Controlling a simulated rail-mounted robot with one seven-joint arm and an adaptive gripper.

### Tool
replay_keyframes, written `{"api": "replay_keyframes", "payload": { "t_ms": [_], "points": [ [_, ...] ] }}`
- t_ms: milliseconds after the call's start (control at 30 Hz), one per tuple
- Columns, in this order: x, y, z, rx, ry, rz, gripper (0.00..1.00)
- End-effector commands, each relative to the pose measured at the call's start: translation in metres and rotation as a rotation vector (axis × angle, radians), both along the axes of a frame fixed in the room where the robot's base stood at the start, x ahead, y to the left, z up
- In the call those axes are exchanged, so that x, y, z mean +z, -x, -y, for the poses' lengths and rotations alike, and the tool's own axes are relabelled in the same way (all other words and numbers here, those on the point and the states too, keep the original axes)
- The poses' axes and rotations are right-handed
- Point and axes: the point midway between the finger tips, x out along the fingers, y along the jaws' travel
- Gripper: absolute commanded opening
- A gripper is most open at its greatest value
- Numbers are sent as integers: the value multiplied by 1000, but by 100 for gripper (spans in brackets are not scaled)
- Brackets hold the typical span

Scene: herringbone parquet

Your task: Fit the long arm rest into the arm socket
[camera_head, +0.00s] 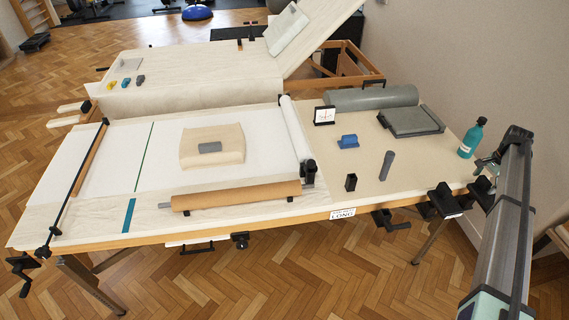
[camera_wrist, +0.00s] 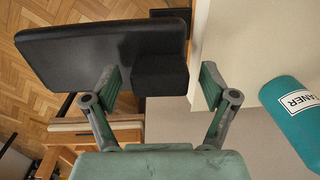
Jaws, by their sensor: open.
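A long brown padded roll (camera_head: 235,195), which looks like the long arm rest, lies along the front of the treatment table (camera_head: 395,180) in the head view. It has a grey stub at its left end and small black supports beneath it. A white label reading LONG (camera_head: 342,213) is on the front edge. A black bracket (camera_head: 385,221) hangs right of the label; I cannot tell whether it is the arm socket. My gripper (camera_head: 486,167) is by the table's right end, beside the bottle. In the wrist view my gripper (camera_wrist: 160,75) is open and empty, with a black pad and block beyond the fingers.
A teal cleaner bottle (camera_head: 471,139) stands at the right edge and also shows in the wrist view (camera_wrist: 297,118). A grey cylinder (camera_head: 387,165), a blue block (camera_head: 347,142) and a small black box (camera_head: 351,182) stand on the table's right part. Black clamps (camera_head: 444,201) project from the front right corner.

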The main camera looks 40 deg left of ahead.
Motion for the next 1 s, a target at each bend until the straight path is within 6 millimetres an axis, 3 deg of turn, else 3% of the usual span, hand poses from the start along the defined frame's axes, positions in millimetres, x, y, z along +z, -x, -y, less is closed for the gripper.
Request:
{"api": "replay_keyframes", "payload": {
  "t_ms": [167, 400, 667, 1000],
  "points": [
    [0, 0, 0, 0, 0, 0, 84],
    [0, 0, 0, 0, 0, 0, 0],
    [5, 0, 0, 0, 0, 0, 0],
    [28, 0, 0, 0, 0, 1, 0]
  ]
}}
